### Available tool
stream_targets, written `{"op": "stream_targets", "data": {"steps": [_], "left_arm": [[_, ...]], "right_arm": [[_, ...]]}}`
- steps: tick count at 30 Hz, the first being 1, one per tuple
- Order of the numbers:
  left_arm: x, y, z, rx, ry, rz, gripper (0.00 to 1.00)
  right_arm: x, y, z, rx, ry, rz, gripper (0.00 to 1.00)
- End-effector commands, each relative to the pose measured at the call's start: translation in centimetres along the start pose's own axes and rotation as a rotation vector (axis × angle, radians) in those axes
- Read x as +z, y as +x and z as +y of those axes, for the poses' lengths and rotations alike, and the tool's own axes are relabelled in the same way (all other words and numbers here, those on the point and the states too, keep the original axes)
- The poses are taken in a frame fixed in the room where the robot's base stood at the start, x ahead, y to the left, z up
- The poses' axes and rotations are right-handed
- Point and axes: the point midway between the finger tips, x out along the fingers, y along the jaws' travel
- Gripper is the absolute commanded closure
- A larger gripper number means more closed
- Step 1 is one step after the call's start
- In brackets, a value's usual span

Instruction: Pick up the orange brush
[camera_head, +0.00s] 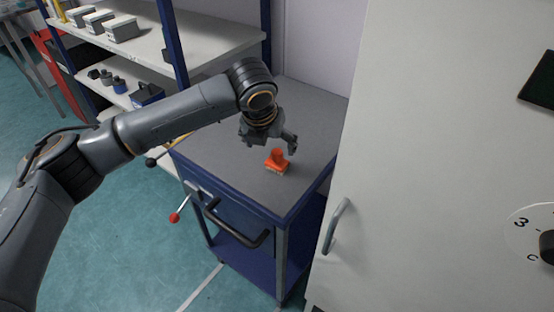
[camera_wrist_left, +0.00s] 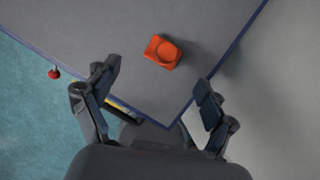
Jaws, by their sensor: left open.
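The orange brush (camera_head: 277,160) stands on the grey top of the blue cart (camera_head: 305,118), with pale bristles at its base. In the left wrist view the brush (camera_wrist_left: 162,53) is seen from above, beyond the fingertips and a little left of the middle between them. My left gripper (camera_head: 272,146) is open and empty, just above and behind the brush in the head view. Its two fingers also show spread apart in the left wrist view (camera_wrist_left: 158,78). The gripper does not appear to touch the brush. My right gripper is in neither view.
A large pale cabinet (camera_head: 430,130) with a metal handle (camera_head: 335,226) stands close on the cart's right. Shelves (camera_head: 200,38) with boxes and small items are at the back left. The cart top around the brush is clear. A red-knobbed lever (camera_head: 174,217) sticks out at the cart's left.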

Motion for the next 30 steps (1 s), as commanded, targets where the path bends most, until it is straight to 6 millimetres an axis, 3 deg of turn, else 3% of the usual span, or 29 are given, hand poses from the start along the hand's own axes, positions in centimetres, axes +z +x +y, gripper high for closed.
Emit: {"op": "stream_targets", "data": {"steps": [5,14,19,29,30], "left_arm": [[0.0,2.7,0.0,0.001,0.000,0.002,0.16],[-0.1,5.5,-0.6,0.001,0.000,0.003,0.16],[-0.1,7.8,-0.8,0.001,0.000,0.001,0.16],[-0.1,8.6,-0.8,0.001,0.000,-0.001,0.16],[-0.1,8.6,-0.8,0.001,0.000,-0.001,0.24]], "right_arm": [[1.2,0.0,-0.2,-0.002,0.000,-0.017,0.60],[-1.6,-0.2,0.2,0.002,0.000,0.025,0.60],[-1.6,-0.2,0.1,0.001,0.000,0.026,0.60],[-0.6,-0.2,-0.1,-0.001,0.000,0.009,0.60],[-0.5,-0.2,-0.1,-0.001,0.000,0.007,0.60]]}}
